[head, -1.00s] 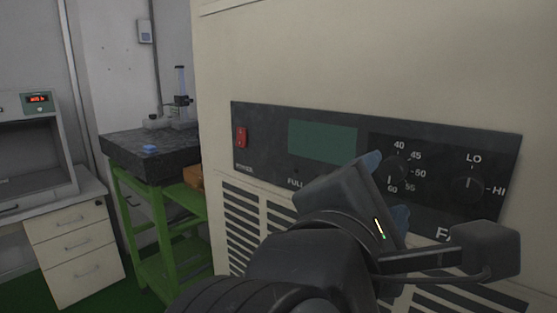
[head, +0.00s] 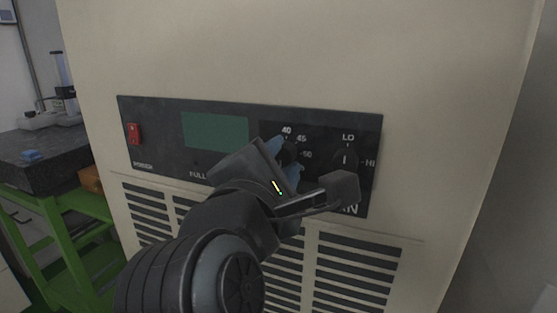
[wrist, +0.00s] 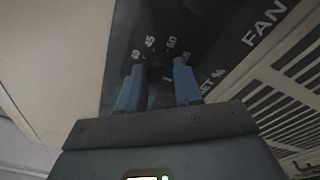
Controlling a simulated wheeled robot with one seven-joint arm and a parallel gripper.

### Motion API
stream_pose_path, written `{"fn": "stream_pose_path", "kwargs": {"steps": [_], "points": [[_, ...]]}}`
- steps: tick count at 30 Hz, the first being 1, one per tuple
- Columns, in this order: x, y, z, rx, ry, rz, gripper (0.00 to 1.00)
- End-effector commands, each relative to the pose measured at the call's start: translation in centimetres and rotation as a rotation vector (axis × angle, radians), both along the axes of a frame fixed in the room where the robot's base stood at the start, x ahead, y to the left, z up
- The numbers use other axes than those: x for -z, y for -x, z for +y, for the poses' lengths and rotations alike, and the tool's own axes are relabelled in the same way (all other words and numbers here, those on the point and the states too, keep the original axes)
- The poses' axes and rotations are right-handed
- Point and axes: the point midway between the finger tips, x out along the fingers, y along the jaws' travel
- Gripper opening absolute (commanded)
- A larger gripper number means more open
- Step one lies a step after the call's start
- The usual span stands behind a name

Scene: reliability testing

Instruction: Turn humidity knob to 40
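The humidity knob (head: 290,151) is a dark round knob on the black control panel, with 40, 45 and 50 printed around it; its lower part is hidden by my gripper in the head view. My gripper (head: 283,160) has two blue fingers and is at the knob. In the wrist view the fingers (wrist: 158,86) are spread apart, one on each side of the dark knob (wrist: 160,74). A short pale mark shows between them. I cannot tell whether the fingers touch the knob. The number it points to is unclear.
To the right is the fan knob (head: 346,159), marked LO and HI, close to my wrist. A blank green display (head: 215,132) and a red switch (head: 134,133) are on the left of the panel. A green-framed bench (head: 60,205) stands at the left.

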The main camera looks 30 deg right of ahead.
Motion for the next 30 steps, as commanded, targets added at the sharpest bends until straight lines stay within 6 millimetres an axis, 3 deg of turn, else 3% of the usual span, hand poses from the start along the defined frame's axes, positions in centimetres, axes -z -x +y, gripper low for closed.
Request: {"fn": "stream_pose_path", "kwargs": {"steps": [9,20,30], "points": [[0.03,0.02,-0.01,0.001,-0.001,0.001,0.04],[0.50,0.03,-0.08,0.003,0.031,0.046,0.04],[0.41,0.02,-0.11,0.004,0.162,0.225,0.04]]}}
